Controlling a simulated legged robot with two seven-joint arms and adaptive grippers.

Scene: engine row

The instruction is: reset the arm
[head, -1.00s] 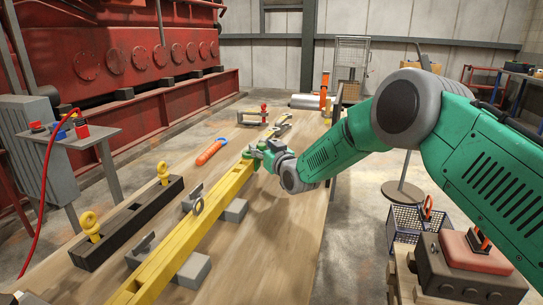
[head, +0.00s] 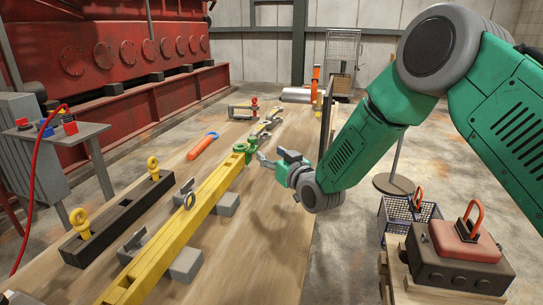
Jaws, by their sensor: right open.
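My right arm comes in from the right and reaches over the workbench (head: 270,225). My right gripper (head: 269,156) is open and empty. It stands just right of the far end of a long yellow beam (head: 205,197), with a visible gap between them. A green shackle-like fitting (head: 244,150) sits at that end of the beam. The beam lies over grey blocks (head: 187,264) on the bench. My left gripper is not in view.
A black bar (head: 125,215) with yellow eyebolts lies left of the beam, and an orange-handled tool (head: 203,146) lies beyond. Bare bench lies below my right gripper.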

